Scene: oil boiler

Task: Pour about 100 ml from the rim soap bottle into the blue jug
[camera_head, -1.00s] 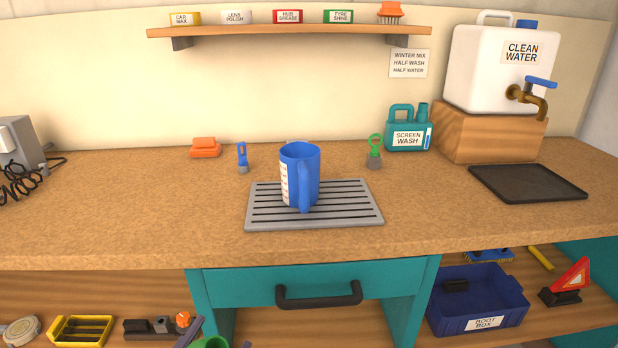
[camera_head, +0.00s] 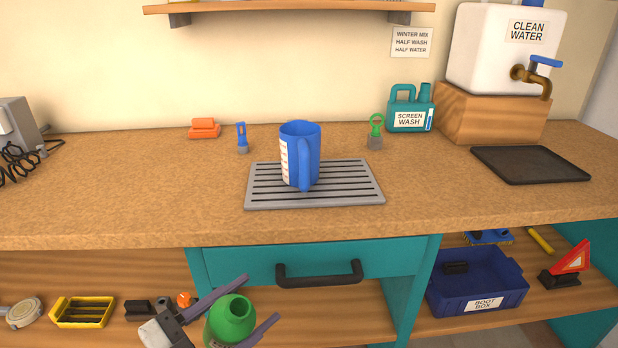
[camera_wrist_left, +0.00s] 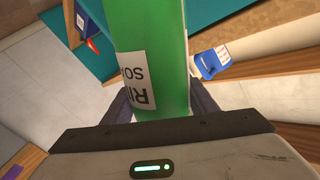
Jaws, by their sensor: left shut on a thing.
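The blue jug (camera_head: 299,152) stands upright on the grey slatted drip tray (camera_head: 262,196) on the worktop, with its handle toward me and a white scale on its left side. The green rim soap bottle (camera_head: 228,320) is at the bottom of the head view, in front of the lower shelf and below the drawer. My left gripper (camera_head: 250,306) is shut on the bottle, with one finger on each side. In the left wrist view the bottle (camera_wrist_left: 150,45) fills the space between the fingers, and its label is partly visible. My right gripper is not in view.
The drawer handle (camera_head: 319,273) juts out above and right of the bottle. The worktop is clear around the drip tray. A boot box (camera_head: 478,287) sits lower right.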

